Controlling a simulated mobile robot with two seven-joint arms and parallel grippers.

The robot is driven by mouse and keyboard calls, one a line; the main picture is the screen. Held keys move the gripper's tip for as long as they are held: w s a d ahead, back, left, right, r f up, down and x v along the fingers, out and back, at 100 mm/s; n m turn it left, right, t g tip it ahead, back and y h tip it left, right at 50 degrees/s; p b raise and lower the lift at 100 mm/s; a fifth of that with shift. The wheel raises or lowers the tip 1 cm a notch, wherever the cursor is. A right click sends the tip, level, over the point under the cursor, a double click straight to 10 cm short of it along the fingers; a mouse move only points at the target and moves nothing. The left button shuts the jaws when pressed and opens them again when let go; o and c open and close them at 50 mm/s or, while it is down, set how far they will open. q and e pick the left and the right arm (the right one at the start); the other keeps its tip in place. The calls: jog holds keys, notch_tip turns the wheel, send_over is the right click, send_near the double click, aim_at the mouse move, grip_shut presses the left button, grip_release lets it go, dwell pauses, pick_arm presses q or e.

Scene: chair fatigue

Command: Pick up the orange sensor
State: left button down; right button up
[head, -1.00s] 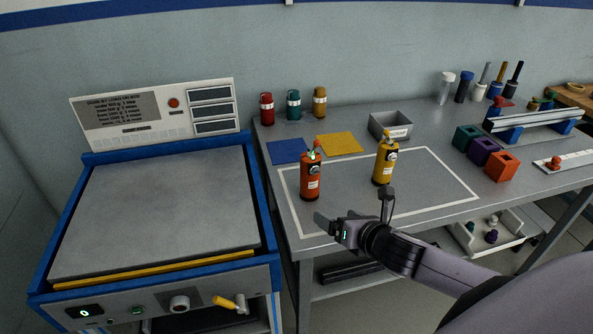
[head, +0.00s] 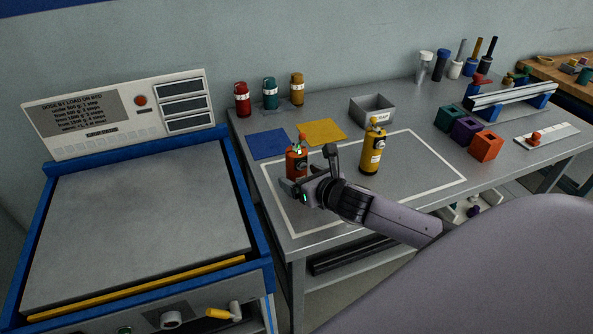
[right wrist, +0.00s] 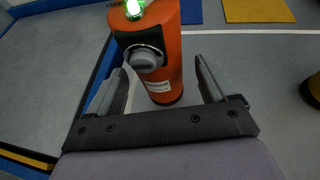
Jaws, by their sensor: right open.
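The orange sensor (head: 296,161) is an upright orange cylinder with a green light on top and a grey knob on its side. It stands on the grey table inside the white outline, partly hidden by my gripper in the head view. In the right wrist view the orange sensor (right wrist: 165,70) stands just beyond and between the fingers. My right gripper (head: 306,178) is open at the sensor's near side; its open fingers also show in the right wrist view (right wrist: 157,85). My left gripper is not in view.
A yellow sensor (head: 372,150) stands close to the right of the gripper. Blue (head: 268,144) and yellow (head: 321,132) mats and a grey bin (head: 372,110) lie behind. Coloured blocks (head: 487,146) stand at right. A blue-framed machine (head: 135,220) is at left.

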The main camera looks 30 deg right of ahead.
jog(key=shift+x, duration=1.3)
jog(key=c, duration=1.1)
jog(key=shift+r, duration=0.1)
jog(key=shift+c, duration=0.2)
